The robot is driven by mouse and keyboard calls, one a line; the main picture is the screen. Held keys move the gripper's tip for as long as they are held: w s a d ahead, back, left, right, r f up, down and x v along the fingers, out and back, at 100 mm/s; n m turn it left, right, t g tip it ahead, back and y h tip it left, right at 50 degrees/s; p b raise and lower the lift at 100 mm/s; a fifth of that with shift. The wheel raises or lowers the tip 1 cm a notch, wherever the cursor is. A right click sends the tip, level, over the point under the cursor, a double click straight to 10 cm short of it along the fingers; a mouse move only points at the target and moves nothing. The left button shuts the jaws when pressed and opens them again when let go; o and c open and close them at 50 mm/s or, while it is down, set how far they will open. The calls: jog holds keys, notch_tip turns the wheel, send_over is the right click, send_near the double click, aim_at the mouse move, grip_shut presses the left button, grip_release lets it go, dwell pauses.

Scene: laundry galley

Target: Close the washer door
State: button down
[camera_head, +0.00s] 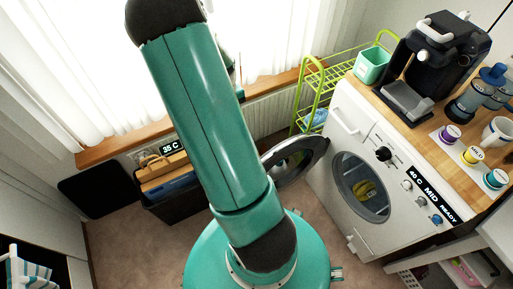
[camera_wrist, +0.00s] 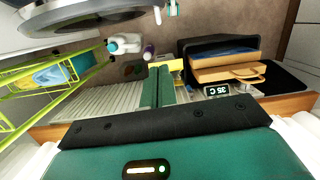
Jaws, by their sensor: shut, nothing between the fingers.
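The white washer (camera_head: 350,206) stands at the right in the head view, its round opening showing yellow laundry (camera_head: 366,190) inside. Its round door (camera_head: 291,162), with a dark rim, stands swung open to the left of the washer, partly hidden behind my arm. In the wrist view the door (camera_wrist: 72,22) fills the upper left corner. My gripper (camera_wrist: 158,72) shows in the wrist view with its green fingers together and empty. It is to the right of the door and apart from it in that picture. The head view does not clearly show my gripper.
A lime-green rack (camera_head: 318,85) stands behind the washer by the window. A dark box with folders (camera_head: 165,180) stands on the floor at left. The wooden countertop (camera_head: 430,130) above the washer holds a coffee machine (camera_head: 438,50), a blender and cups. Bottles (camera_wrist: 125,43) show near the door.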

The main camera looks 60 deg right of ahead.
jog(key=s+d+f+g, duration=0.1)
jog(key=s+f, duration=0.9)
jog(key=f, duration=0.5)
jog(key=shift+d, duration=0.2)
jog(key=shift+s+f, duration=0.1)
jog(key=shift+s, duration=0.05)
